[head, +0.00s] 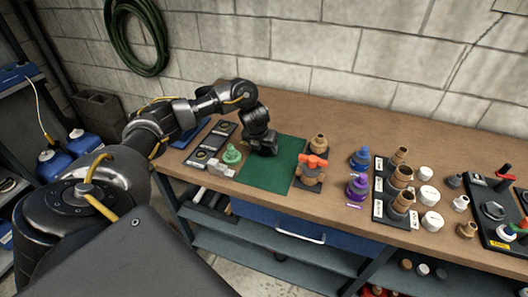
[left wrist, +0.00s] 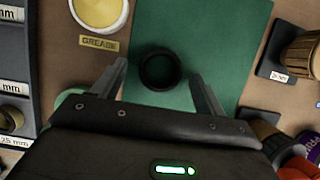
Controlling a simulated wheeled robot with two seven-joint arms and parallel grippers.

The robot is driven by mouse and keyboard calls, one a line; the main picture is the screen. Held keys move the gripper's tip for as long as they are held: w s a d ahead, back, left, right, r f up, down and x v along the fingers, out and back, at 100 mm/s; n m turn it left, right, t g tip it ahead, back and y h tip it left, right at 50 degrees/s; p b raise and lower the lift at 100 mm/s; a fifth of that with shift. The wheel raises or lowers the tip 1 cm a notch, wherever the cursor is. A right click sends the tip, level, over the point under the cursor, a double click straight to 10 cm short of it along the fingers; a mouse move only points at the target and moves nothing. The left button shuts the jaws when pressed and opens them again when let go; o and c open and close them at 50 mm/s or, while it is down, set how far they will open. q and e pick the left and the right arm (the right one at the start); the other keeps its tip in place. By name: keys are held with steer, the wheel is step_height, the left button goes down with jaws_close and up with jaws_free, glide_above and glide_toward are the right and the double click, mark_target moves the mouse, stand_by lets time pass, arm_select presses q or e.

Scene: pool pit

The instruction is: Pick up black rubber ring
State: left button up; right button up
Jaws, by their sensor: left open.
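The black rubber ring (left wrist: 160,69) lies flat on the green mat (left wrist: 225,30) in the left wrist view. My left gripper (left wrist: 160,74) is open above it, with one finger to each side of the ring and a gap on both sides. In the head view my left gripper (head: 263,150) is over the far left part of the green mat (head: 268,179) and hides the ring. I cannot tell how high the fingertips are above the mat. My right gripper is not in view.
A green-topped fitting (head: 232,154) stands left of the mat. A valve with a red handle (head: 311,170) stands to its right. A grease tub (left wrist: 98,10) and a labelled organiser (left wrist: 15,70) are close by. Further right are blue and purple bottles and a fittings rack (head: 380,209).

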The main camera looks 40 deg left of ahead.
arm_select(q)
steer(key=shift+f, duration=0.15)
steer(key=c, duration=1)
steer(key=shift+c, duration=0.2)
